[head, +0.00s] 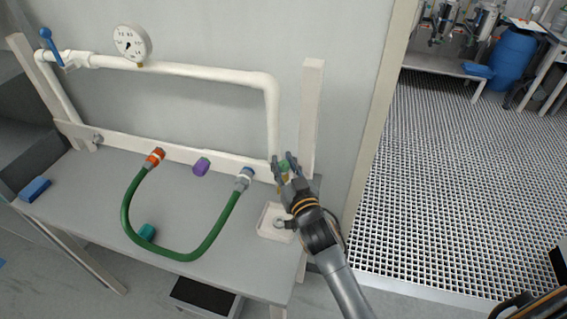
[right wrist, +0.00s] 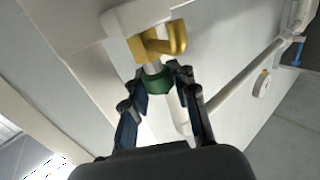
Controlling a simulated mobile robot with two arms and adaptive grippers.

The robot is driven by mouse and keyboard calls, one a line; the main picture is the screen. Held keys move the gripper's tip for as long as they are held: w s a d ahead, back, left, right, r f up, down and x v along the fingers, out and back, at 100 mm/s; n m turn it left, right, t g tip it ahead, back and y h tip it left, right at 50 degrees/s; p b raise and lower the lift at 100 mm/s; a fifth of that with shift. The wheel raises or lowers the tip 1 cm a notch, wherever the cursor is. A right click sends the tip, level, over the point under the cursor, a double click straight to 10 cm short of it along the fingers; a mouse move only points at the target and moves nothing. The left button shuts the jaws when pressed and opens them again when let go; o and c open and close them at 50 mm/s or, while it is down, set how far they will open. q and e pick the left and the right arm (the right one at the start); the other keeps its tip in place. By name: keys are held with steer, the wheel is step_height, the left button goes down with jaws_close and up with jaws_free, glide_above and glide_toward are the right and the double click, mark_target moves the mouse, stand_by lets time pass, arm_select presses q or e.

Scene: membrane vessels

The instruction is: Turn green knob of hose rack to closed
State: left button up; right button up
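The hose rack is a white pipe frame (head: 180,70) mounted above a grey table. Its green knob (right wrist: 155,83) sits on a brass valve (right wrist: 160,43) at the rack's lower right. The knob also shows in the head view (head: 284,165), partly covered by fingers. My right gripper (head: 285,158) is at the knob, with one finger on each side. In the right wrist view, the fingertips (right wrist: 157,76) close in against the knob's sides, and it appears held between them.
A green hose (head: 180,255) loops over the table (head: 100,190) between two couplings. A purple knob (head: 201,166), a white tray (head: 272,222) and a blue block (head: 35,189) are nearby. A gauge (head: 131,43) and blue lever (head: 52,47) sit higher. Grated floor (head: 450,190) lies right.

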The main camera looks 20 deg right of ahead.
steer(key=shift+o, duration=0.5)
steer(key=shift+s, duration=0.1)
steer(key=s, duration=1.2)
steer(key=shift+d, duration=0.2)
